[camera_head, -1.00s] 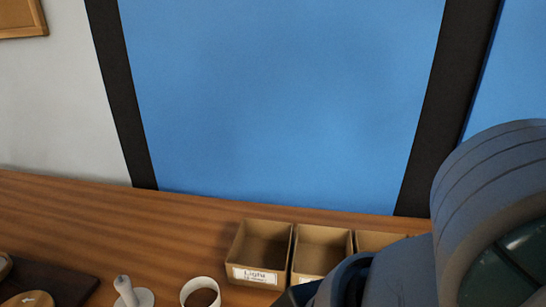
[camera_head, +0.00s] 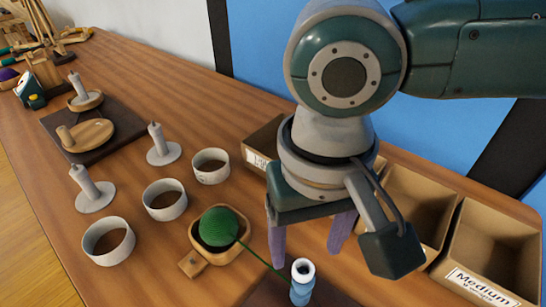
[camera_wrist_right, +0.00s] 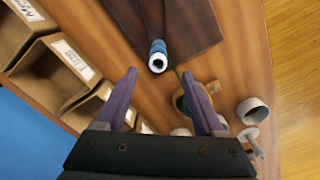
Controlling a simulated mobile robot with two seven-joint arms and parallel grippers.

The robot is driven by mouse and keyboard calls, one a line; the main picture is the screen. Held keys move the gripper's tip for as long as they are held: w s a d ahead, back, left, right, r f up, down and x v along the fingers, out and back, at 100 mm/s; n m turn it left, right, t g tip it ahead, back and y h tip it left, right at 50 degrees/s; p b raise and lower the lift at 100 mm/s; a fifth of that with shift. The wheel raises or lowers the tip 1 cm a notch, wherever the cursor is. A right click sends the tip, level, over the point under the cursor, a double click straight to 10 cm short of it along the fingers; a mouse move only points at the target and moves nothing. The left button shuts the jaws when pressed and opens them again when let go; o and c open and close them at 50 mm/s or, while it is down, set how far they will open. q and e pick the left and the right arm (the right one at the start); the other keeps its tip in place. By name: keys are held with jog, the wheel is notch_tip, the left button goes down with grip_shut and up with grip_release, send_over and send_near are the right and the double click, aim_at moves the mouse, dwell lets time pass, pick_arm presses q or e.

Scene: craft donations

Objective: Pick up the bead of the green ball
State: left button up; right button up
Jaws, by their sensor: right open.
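The green ball (camera_head: 218,227) sits in a small wooden bowl (camera_head: 203,258) with a stubby handle. A thin green strand runs from it to a blue cylinder with a pale hollow top, apparently its bead (camera_head: 301,285), standing at the bottom of the head view. My right gripper (camera_head: 308,252) is open and empty, its two purple fingers pointing down above the table. The bead also shows in the right wrist view (camera_wrist_right: 157,56), just beyond the fingertips and roughly between them. The bowl is partly hidden by a finger there. My left gripper is not in view.
White rings (camera_head: 165,200) and grey spindles on round bases (camera_head: 162,148) stand left of the bowl. Labelled cardboard boxes (camera_head: 487,245) line the table's back edge. A dark mat (camera_wrist_right: 165,25) lies near the bead. Bare wood shows on the far left.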

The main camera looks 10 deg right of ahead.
aim_at(305, 263)
jog(key=f, duration=0.3)
jog(key=f+b, duration=0.1)
jog(key=f, duration=0.1)
jog(key=shift+w+d+f, duration=0.15)
jog(key=shift+w+f, duration=0.05)
jog(key=shift+f, duration=0.2)
grip_shut()
